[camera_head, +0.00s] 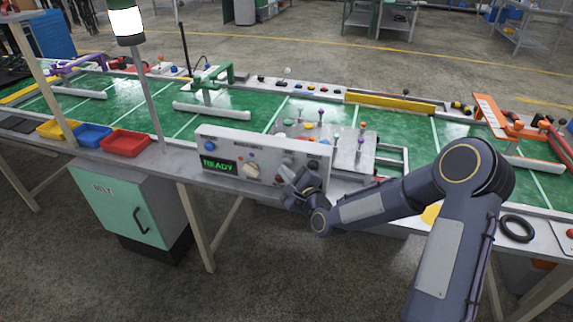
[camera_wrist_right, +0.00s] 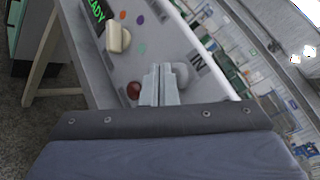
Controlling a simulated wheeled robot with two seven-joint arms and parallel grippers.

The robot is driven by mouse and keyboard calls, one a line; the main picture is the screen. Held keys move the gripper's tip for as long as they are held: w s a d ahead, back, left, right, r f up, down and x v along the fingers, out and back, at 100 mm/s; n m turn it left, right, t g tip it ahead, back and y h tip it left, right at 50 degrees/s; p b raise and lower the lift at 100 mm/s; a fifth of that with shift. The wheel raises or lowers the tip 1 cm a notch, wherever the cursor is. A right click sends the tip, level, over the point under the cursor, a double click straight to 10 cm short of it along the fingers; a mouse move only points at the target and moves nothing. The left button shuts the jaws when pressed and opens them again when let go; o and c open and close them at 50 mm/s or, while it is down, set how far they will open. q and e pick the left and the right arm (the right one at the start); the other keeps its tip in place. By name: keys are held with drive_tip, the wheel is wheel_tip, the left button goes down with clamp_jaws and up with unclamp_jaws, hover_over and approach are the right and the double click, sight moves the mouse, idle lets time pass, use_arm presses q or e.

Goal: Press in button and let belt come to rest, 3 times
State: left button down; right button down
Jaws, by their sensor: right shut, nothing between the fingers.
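A grey control panel (camera_head: 262,144) stands at the front edge of the green bench, with a green READY display (camera_head: 219,166). In the right wrist view, a red button (camera_wrist_right: 133,90) sits left of my fingertips and a round grey button or knob (camera_wrist_right: 182,74) is close at their right, near a label reading "IN" (camera_wrist_right: 196,63). My right gripper (camera_head: 288,173) is shut and empty, its tips at the panel's face (camera_wrist_right: 162,70); I cannot tell whether they touch it. The green belt surface (camera_head: 250,101) runs behind the panel; its motion cannot be told. My left gripper is not in view.
Yellow, blue and red trays (camera_head: 126,144) are left, beside a lamp post. A black ring (camera_head: 516,229) lies at right.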

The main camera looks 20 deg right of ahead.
drive_tip(key=shift+w+d, duration=0.2)
drive_tip(key=shift+w, duration=0.05)
drive_tip(key=shift+w+d+b, duration=0.3)
drive_tip(key=shift+w+b, duration=0.1)
drive_tip(key=shift+b, duration=0.05)
idle(0.7)
drive_tip(key=shift+s+a, duration=0.1)
idle(0.3)
drive_tip(key=shift+s+a+b, duration=0.35)
drive_tip(key=shift+s+a, duration=0.1)
drive_tip(key=shift+s, duration=0.2)
drive_tip(key=s+a, duration=0.1)
drive_tip(key=s+a+b, duration=0.1)
drive_tip(key=s, duration=0.2)
drive_tip(key=shift+s+a, duration=0.1)
drive_tip(key=shift+a, duration=0.3)
idle(1.8)
